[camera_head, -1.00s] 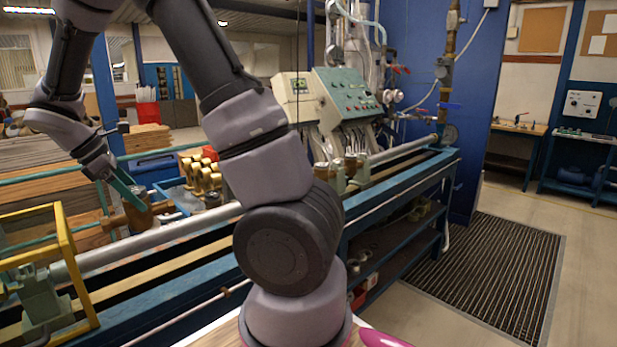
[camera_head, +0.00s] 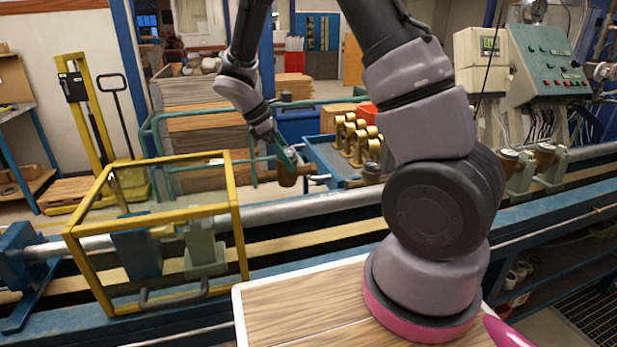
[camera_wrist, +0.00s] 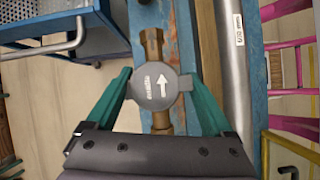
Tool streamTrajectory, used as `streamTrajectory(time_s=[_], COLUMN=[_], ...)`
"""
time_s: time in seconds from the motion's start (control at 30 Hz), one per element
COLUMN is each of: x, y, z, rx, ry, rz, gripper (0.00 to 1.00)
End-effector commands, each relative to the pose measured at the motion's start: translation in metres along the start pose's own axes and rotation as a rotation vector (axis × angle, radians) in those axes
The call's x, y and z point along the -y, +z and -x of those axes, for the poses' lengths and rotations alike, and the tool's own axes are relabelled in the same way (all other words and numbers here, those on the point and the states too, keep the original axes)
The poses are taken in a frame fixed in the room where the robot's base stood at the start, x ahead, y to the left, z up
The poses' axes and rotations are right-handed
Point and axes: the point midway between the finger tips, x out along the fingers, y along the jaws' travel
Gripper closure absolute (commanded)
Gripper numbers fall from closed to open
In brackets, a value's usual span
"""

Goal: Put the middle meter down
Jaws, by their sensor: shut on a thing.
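My gripper (camera_head: 284,157) is shut on a bronze meter (camera_head: 288,176) and holds it near the far side of the bench, behind the long silver pipe. In the wrist view, my gripper's teal fingers (camera_wrist: 161,92) clasp both sides of the meter's round grey lid (camera_wrist: 156,86), which bears a white arrow. Its bronze pipe ends stick out above and below the lid. The meter appears over a worn blue beam (camera_wrist: 150,15); I cannot tell whether it touches. Another meter (camera_head: 372,174) stands to the right, with further meters (camera_head: 511,160) on the bench line.
The silver pipe (camera_head: 310,207) runs along the blue bench. A yellow frame (camera_head: 236,215) stands at the left over clamp parts. A blue cart (camera_head: 325,158) with several brass fittings (camera_head: 352,140) is behind. A control console (camera_head: 545,65) is at the right.

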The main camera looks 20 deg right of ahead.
Motion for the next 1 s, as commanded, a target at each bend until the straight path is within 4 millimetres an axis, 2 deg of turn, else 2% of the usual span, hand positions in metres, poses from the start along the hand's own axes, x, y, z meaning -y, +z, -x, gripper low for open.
streamTrajectory(time_s=[0.13, 0.43, 0.6, 1.0], x=[0.002, 0.003, 0.004, 0.004], y=[-0.013, -0.025, -0.036, -0.039], z=[-0.023, -0.044, -0.064, -0.069], rx=[0.002, 0.001, 0.002, 0.0], ry=[-0.002, 0.0, -0.001, 0.0], rz=[0.0, 0.0, 0.0, -0.002], gripper=[1.0, 1.0, 1.0, 1.0])
